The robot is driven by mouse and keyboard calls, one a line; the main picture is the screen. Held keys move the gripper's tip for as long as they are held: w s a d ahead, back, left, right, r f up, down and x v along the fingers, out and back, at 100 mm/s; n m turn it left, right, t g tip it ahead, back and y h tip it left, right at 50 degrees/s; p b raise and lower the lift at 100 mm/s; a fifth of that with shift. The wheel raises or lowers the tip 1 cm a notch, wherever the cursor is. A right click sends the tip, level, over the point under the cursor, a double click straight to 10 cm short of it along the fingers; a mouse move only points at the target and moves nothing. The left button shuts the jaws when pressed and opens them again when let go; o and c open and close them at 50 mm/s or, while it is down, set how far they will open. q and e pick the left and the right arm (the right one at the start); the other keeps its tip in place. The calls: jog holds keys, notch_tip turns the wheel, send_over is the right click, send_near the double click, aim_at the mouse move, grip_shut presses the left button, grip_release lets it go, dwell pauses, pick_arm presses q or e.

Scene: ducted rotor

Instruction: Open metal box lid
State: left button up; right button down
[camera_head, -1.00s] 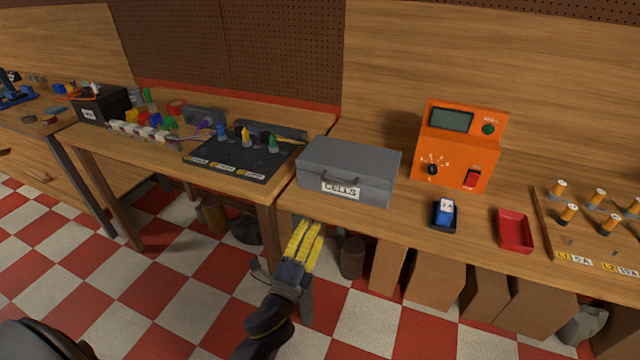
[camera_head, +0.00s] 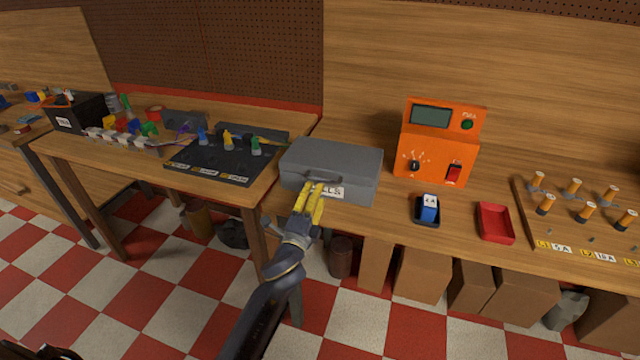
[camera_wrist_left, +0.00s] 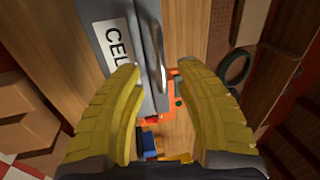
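The grey metal box (camera_head: 345,163) stands shut on the bench, with a handle on its front and a white label reading CELLS, partly hidden by my gripper. My left gripper (camera_head: 313,190) is at the front of the box, just below the handle, with yellow fingers. In the left wrist view the two fingers (camera_wrist_left: 168,105) are spread apart with nothing between their tips. The box front (camera_wrist_left: 108,50), its label and the metal handle (camera_wrist_left: 152,45) show ahead of them. I cannot tell whether a finger touches the box.
An orange meter (camera_head: 437,140) stands right of the box. A small black tray (camera_head: 420,216) with a blue cell, a red tray (camera_head: 494,222) and a fuse board (camera_head: 560,239) lie further right. A dark tool mat (camera_head: 215,165) lies on the left table. Cardboard boxes stand under the bench.

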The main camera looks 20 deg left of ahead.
pick_arm(q)
jog(key=shift+w+d+r, duration=0.1)
jog(key=shift+w+r, duration=0.1)
jog(key=shift+w, duration=0.85)
jog(key=shift+w+r, duration=0.2)
jog(key=shift+w, duration=0.8)
jog(key=shift+o, duration=0.3)
grip_shut()
